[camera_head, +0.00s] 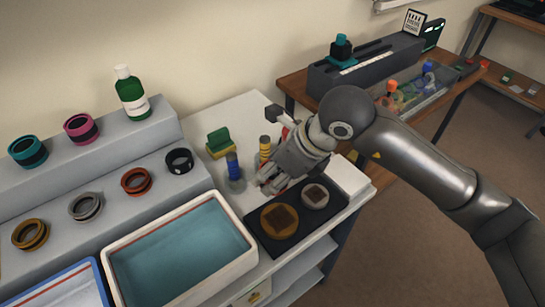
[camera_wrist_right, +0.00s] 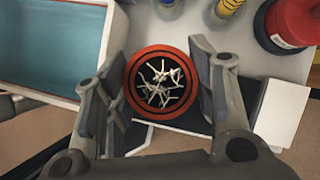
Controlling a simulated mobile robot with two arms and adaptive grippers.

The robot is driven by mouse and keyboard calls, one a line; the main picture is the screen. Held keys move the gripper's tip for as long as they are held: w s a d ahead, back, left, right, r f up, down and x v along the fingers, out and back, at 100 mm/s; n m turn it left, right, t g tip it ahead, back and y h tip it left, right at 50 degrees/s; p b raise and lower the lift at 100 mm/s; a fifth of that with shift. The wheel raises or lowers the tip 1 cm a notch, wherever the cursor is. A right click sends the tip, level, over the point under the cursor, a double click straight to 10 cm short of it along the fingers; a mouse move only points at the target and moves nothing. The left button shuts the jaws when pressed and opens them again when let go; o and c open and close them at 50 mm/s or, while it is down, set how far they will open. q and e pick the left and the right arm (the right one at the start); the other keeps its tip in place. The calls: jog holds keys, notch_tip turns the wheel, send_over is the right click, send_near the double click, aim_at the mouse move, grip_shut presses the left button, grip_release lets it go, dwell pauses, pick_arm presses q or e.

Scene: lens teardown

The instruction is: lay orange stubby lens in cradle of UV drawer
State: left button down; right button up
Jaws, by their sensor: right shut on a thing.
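My right gripper (camera_wrist_right: 160,85) is shut on the orange lens (camera_wrist_right: 133,92), whose orange-red rim encloses dark glass with a pale branching pattern. In the head view, my right gripper (camera_head: 272,184) is above the white bench, by the small bottles and the black mat; the held lens cannot be made out there. A long dark grey unit (camera_head: 365,68) stands on the wooden table at the back right. What appears to be its open drawer (camera_head: 420,98) is in front, with colored items in or near it; its cradle cannot be made out. My left gripper is not in view.
A black mat (camera_head: 262,238) holds two round pieces. A teal-lined tray (camera_head: 247,228) is left of it. Several ring-shaped pieces and a green bottle (camera_head: 132,95) stand on the grey steps. Blue-capped (camera_head: 233,165) and yellow-capped (camera_head: 265,145) bottles stand near my gripper.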

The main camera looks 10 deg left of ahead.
jog(key=w+f, duration=0.2)
jog(key=w, duration=0.1)
jog(key=w+d+f+p, duration=0.1)
jog(key=w+f, duration=0.2)
jog(key=w, duration=0.1)
jog(key=w+f+p, duration=0.1)
jog(key=w+f, duration=0.2)
jog(key=w, duration=0.1)
jog(key=shift+w+d+f, duration=0.25)
jog(key=shift+d, duration=0.1)
jog(key=shift+w+f+p, duration=0.25)
jog(key=shift+f+p, duration=0.05)
jog(key=shift+f, duration=0.15)
notch_tip(320, 180, down, 2)
jog(key=shift+f+p, duration=0.2)
jog(key=shift+p, duration=0.3)
jog(key=shift+f, duration=0.3)
jog(key=o, duration=1.1)
